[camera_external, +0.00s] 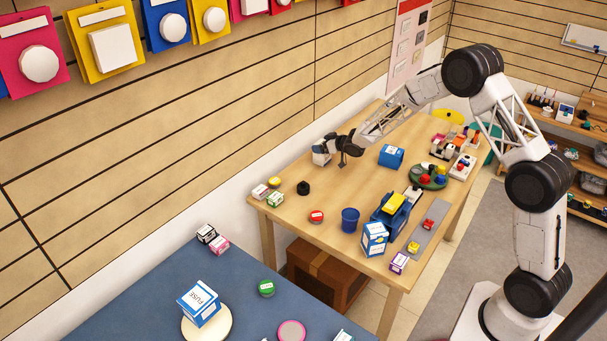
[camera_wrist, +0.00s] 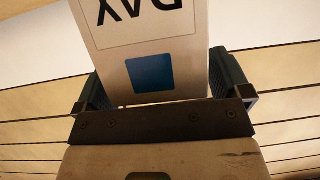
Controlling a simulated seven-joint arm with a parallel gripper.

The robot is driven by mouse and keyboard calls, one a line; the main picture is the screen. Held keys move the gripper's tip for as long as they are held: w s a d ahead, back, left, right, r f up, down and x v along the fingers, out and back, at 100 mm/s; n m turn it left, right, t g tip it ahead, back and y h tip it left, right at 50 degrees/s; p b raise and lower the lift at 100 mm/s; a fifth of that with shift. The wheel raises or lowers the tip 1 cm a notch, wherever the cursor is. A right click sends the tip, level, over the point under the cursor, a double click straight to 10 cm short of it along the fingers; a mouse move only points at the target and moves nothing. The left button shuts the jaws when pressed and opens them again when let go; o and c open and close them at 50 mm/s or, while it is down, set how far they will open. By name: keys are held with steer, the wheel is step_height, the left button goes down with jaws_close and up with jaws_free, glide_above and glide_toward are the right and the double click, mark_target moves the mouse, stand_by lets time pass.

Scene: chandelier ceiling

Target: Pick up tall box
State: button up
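A white box (camera_wrist: 150,35) with a blue square and upside-down dark lettering fills the space between my fingers in the wrist view. My gripper (camera_wrist: 160,85) has one finger along each side of it, with no clear gap. Whether the fingers press on it, I cannot tell. In the external view my gripper (camera_external: 340,152) is low at the wall-side edge of the wooden table, beside a small white and dark box (camera_external: 321,156). It looks to be the same box. Whether it rests on the table is too small to tell.
The wooden table (camera_external: 335,190) also holds a blue box (camera_external: 391,156), a blue cup (camera_external: 350,220), a white and blue box (camera_external: 375,239) and a green tray (camera_external: 428,180). The plank wall (camera_external: 250,90) is close behind my gripper. A blue-topped table (camera_external: 130,290) stands nearer the camera.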

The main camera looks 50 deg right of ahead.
steer(key=c, duration=0.8)
steer(key=shift+r, duration=0.15)
steer(key=shift+r, duration=1.5)
steer(key=shift+s+r, duration=0.2)
steer(key=shift+s, duration=0.05)
steer(key=s+a, duration=0.1)
steer(key=s, duration=0.4)
steer(key=s+a+r, duration=0.1)
steer(key=s, duration=0.4)
steer(key=s+a, duration=0.2)
steer(key=s, duration=0.3)
steer(key=shift+r, duration=0.2)
